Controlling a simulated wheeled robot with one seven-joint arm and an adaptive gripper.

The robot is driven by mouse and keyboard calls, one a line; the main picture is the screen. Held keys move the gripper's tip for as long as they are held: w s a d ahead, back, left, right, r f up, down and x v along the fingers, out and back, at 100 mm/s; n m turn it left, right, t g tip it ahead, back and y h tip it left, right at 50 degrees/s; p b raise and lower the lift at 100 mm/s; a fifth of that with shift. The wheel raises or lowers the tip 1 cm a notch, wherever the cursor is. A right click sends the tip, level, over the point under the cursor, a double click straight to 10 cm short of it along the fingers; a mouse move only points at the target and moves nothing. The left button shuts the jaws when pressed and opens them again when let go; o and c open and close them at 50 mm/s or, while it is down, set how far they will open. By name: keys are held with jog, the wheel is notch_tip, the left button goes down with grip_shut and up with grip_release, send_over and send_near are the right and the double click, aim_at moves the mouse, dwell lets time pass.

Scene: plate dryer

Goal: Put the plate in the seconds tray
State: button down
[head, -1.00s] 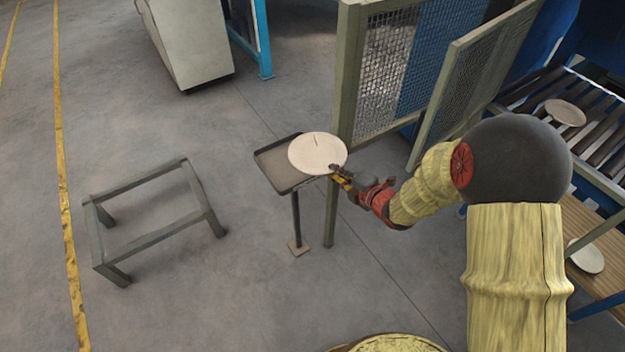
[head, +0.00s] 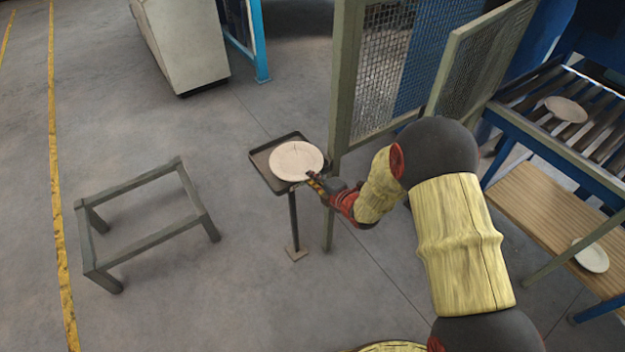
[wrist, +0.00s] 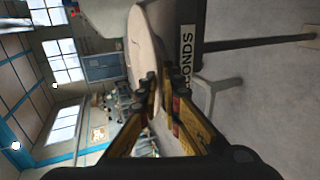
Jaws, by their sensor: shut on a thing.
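The plate (head: 295,158) is a pale round disc with a dark crack-like line running in from its far edge. My gripper (head: 310,178) is shut on its near right rim. The plate shows over the seconds tray (head: 262,164), a dark square tray with a low rim on a single post. In the wrist view the plate (wrist: 137,45) is seen edge-on between the fingertips (wrist: 158,88). The tray (wrist: 190,14) is beside it there, with a label ending in "ONDS". I cannot tell whether the plate touches the tray floor.
A mesh guard with an open gate (head: 470,75) stands just right of the tray. A roller conveyor (head: 600,120) holds another plate (head: 566,109). One more plate (head: 591,256) lies on a wooden bench (head: 530,205). A low metal frame (head: 140,245) stands left; floor between is clear.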

jog(key=shift+w+r, duration=0.1)
jog(key=shift+r, duration=0.15)
jog(key=shift+f+b, duration=0.35)
jog(key=shift+f, duration=0.05)
jog(key=shift+f+b, duration=0.25)
jog(key=shift+b, duration=0.1)
jog(key=c, duration=2)
grip_release()
